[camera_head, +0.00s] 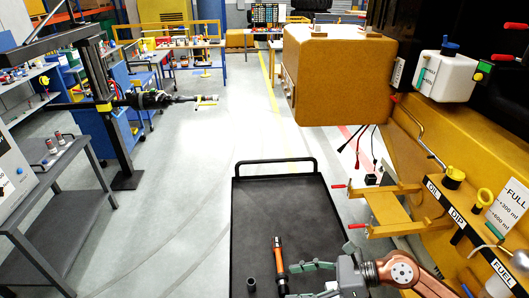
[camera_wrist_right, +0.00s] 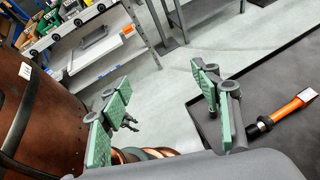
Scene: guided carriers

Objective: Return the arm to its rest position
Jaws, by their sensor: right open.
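My right gripper (camera_head: 302,279) is at the bottom of the head view, reaching in from the right over the black cart. Its green-padded fingers stand apart with nothing between them, as the right wrist view also shows (camera_wrist_right: 163,92). A tool with an orange handle and black ends (camera_head: 279,258) lies on the cart top, close to the fingertips in the head view. In the wrist view the tool (camera_wrist_right: 287,112) lies to the right of both fingers, outside the jaws. My left gripper is not in view.
The black cart (camera_head: 262,200) has a raised handle at its far end and a small dark cylinder (camera_head: 251,285) on it. Yellow machinery (camera_head: 455,215) with a bracket (camera_head: 391,207) stands close on the right. A grey stand (camera_head: 107,135) and bench (camera_head: 75,172) are left. Floor between is clear.

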